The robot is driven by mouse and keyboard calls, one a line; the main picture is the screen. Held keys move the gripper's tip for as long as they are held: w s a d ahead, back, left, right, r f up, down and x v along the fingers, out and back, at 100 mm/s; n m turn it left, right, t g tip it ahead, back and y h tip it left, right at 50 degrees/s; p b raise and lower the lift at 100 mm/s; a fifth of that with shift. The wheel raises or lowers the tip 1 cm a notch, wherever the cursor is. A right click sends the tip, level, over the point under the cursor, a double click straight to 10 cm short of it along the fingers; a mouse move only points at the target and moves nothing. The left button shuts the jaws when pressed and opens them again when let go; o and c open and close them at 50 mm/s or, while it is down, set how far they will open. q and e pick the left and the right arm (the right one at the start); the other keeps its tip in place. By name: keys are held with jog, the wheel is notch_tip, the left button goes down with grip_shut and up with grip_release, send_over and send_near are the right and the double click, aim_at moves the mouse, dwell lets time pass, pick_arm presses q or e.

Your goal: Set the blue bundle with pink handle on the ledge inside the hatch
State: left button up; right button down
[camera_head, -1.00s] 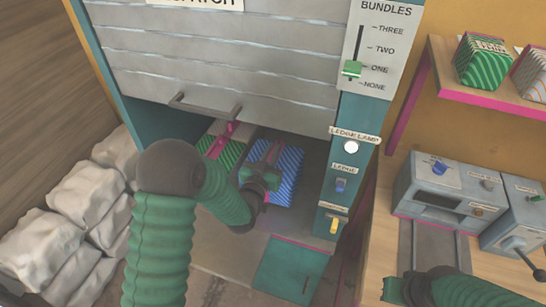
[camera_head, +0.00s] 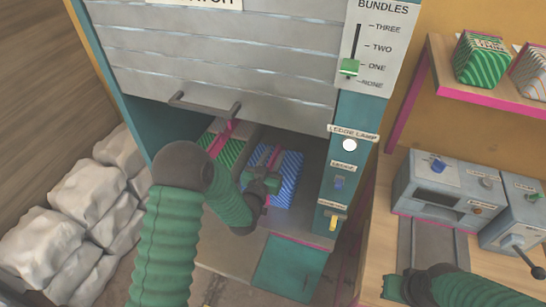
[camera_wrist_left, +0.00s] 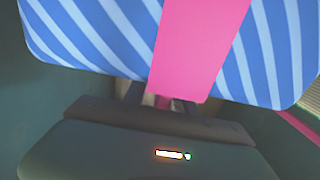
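The blue bundle (camera_head: 288,187), striped with white and with a pink handle, is inside the hatch opening, right of a green striped bundle (camera_head: 232,152) with a pink handle. My left gripper (camera_head: 266,178) is at its near side, over the pink handle. In the left wrist view the blue bundle (camera_wrist_left: 95,35) fills the top, and its pink band (camera_wrist_left: 200,45) runs down to between the fingers, which look shut on it. Whether the bundle touches the ledge (camera_head: 268,222) is hard to tell. My right gripper (camera_head: 394,288) is at the lower right; its fingers are unclear.
The grey shutter (camera_head: 215,70) is raised above the opening, its handle (camera_head: 203,108) hanging near the green bundle. A teal post (camera_head: 338,180) with switches borders the right side. White sacks (camera_head: 75,205) are stacked at left. A bench with grey machines (camera_head: 450,190) is at right.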

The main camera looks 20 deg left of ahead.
pick_arm(q)
jog(key=s+b, duration=0.1)
jog(key=s, duration=1.1)
jog(key=shift+a, duration=0.2)
